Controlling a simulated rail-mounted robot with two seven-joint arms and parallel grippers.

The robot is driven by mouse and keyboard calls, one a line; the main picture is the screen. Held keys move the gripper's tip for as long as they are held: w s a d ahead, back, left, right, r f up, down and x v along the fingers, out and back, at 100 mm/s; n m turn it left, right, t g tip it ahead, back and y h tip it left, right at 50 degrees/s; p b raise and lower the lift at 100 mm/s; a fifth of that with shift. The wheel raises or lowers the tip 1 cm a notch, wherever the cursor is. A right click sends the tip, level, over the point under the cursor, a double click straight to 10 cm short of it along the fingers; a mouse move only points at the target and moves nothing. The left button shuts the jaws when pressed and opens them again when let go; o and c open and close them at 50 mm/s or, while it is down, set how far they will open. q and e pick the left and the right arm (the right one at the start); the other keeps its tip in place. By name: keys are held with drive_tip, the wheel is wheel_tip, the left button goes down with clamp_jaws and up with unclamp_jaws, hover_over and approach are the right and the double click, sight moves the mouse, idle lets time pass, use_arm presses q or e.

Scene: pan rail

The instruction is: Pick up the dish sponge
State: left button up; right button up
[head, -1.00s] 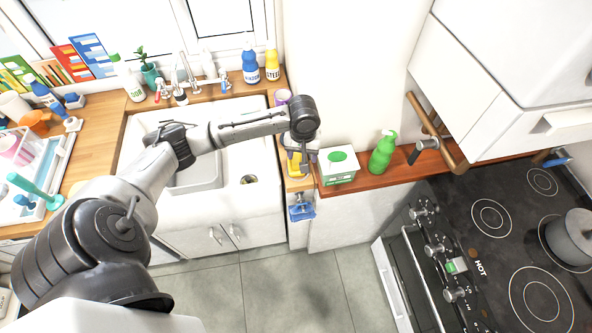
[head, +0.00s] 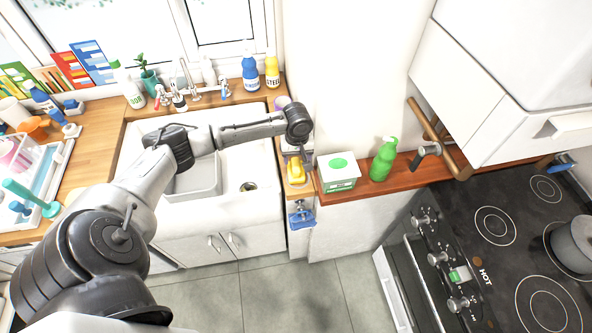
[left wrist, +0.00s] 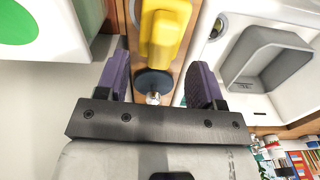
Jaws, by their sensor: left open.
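A yellow thing (head: 296,171), which looks like the dish sponge, lies on the narrow wooden strip between the sink and the green-and-white box. It also shows in the left wrist view (left wrist: 163,32), at the top middle, beyond and roughly between the fingers. My left gripper (head: 297,156) is open and empty at the strip, close above the yellow thing in the head view. Its two purple-padded fingers (left wrist: 160,76) stand apart on either side. I see no contact with the yellow thing. My right gripper is not in view.
The green-and-white box (head: 338,171) and a green bottle (head: 383,159) stand close to the right. The sink (head: 255,162) is to the left. A blue fitting (head: 301,214) sits below the strip's front edge. The stove (head: 480,260) is at the right.

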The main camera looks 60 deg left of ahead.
sight(296, 164)
use_arm(q)
drive_tip(key=shift+s+a+f+p, duration=0.1)
drive_tip(key=shift+f+p, duration=0.05)
drive_tip(key=shift+f, duration=1.15)
drive_tip(key=shift+a+f+p, duration=0.1)
drive_tip(key=shift+f+p, duration=0.05)
drive_tip(key=shift+f, duration=1.15)
drive_tip(key=c, duration=1)
drive_tip(key=shift+r, duration=0.1)
